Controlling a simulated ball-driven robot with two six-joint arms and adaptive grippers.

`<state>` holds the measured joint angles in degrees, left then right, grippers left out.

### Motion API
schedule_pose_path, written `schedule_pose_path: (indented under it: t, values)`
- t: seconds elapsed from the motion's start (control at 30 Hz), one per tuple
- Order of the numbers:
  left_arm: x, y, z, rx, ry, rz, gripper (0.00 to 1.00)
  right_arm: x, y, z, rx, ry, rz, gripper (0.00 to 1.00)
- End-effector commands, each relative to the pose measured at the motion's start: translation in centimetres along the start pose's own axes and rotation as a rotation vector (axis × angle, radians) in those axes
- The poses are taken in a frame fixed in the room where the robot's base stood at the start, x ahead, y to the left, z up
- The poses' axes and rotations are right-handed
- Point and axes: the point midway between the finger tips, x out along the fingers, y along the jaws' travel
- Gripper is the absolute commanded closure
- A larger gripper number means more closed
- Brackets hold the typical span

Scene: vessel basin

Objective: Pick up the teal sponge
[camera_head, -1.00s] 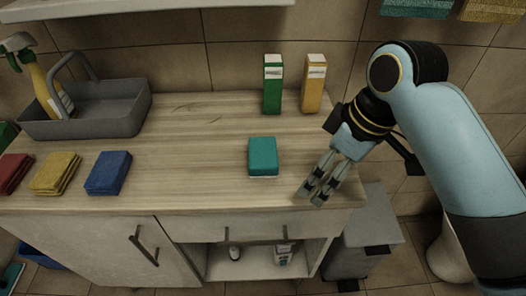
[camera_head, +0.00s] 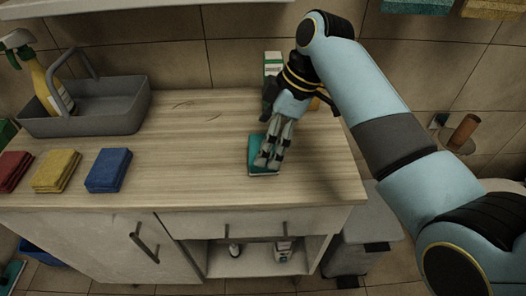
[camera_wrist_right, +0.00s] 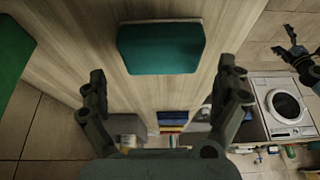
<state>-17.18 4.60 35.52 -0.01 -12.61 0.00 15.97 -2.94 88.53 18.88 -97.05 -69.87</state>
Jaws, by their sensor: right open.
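The teal sponge (camera_head: 256,146) lies on the wooden counter, partly hidden by my right gripper in the head view. In the right wrist view the sponge (camera_wrist_right: 160,49) lies ahead of the fingers, its width within the gap between them. My right gripper (camera_head: 268,160) is open and empty, over the sponge's right part in the head view; its spread fingers also show in the right wrist view (camera_wrist_right: 162,73). Touch cannot be told. A small dark gripper, likely my left (camera_wrist_right: 295,48), shows at the right wrist view's right edge; its jaws are unclear.
Blue (camera_head: 108,170), yellow (camera_head: 56,170) and red (camera_head: 14,170) cloths lie at the left front. A grey caddy (camera_head: 100,112) with a spray bottle (camera_head: 52,84) stands behind them. A green carton (camera_head: 273,62) stands behind my right arm. The counter's middle is clear.

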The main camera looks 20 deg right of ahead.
Motion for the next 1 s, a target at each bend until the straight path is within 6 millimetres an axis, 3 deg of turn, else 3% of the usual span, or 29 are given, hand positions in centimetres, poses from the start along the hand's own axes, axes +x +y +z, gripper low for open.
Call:
schedule_pose_path:
  t: [0.2,0.47,0.7,1.0]
  values:
    - [0.0,0.0,0.0,0.0,0.0,0.0,0.0,3.1,-0.2,0.7,0.002,-0.002,-0.002,0.0]
    - [0.0,0.0,0.0,0.0,0.0,0.0,0.0,3.6,-0.2,0.7,0.001,-0.002,0.001,0.0]
    - [0.0,0.0,0.0,0.0,0.0,0.0,0.0,3.6,-0.2,0.7,0.001,-0.002,0.0,0.27]
    - [0.0,0.0,0.0,0.0,0.0,0.0,0.0,3.6,-0.2,0.7,0.001,-0.002,0.0,0.31]
